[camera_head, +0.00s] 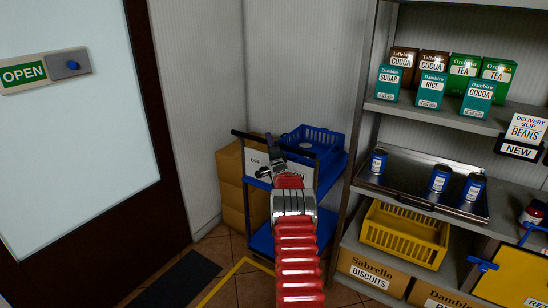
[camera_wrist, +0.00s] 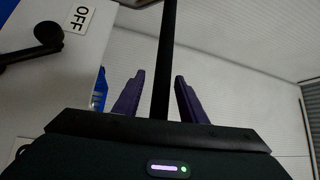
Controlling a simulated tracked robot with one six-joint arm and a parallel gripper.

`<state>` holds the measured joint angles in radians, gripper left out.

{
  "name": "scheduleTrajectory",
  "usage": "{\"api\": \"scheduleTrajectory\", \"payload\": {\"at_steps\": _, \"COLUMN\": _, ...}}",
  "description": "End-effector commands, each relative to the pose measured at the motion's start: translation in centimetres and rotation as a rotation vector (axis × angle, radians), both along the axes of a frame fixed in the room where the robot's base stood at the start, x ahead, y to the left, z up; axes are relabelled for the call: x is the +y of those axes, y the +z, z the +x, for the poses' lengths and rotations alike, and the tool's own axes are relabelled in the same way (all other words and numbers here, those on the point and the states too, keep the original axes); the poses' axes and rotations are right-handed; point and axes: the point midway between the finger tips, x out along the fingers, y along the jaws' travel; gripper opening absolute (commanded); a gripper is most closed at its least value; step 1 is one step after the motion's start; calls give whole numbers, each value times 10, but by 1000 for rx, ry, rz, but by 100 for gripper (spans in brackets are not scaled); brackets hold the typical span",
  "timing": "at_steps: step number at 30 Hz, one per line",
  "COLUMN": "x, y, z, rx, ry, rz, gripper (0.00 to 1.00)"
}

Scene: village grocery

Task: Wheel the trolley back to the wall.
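The trolley (camera_head: 262,241) has blue shelves and dark posts and stands in the corner in the head view. Its black handle bar (camera_head: 244,135) runs across the near top. My gripper (camera_head: 271,150) is at this bar, partly hidden by my red arm. In the wrist view, the two purple fingers of my gripper (camera_wrist: 159,76) are spread apart. The black bar (camera_wrist: 167,45) runs between them, with gaps visible on both sides. A white panel beside the bar carries a black lever (camera_wrist: 38,38) and an OFF label (camera_wrist: 79,17).
A blue crate (camera_head: 318,137) sits on the trolley. Cardboard boxes (camera_head: 230,190) are stacked beside it against the wall. Shelving (camera_head: 372,110) stands close on the right, a door (camera_head: 70,150) on the left. A yellow floor line (camera_head: 222,283) and a dark mat (camera_head: 178,280) lie in front.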

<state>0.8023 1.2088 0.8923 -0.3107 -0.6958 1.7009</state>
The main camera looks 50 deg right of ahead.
Motion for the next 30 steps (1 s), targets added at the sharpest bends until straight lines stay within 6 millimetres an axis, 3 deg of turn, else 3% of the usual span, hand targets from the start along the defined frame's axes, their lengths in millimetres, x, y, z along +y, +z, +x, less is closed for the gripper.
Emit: {"api": "scheduleTrajectory", "payload": {"at_steps": 30, "x": 46, "y": -13, "z": -68, "rx": 3, "ry": -2, "rz": 2, "gripper": 38}}
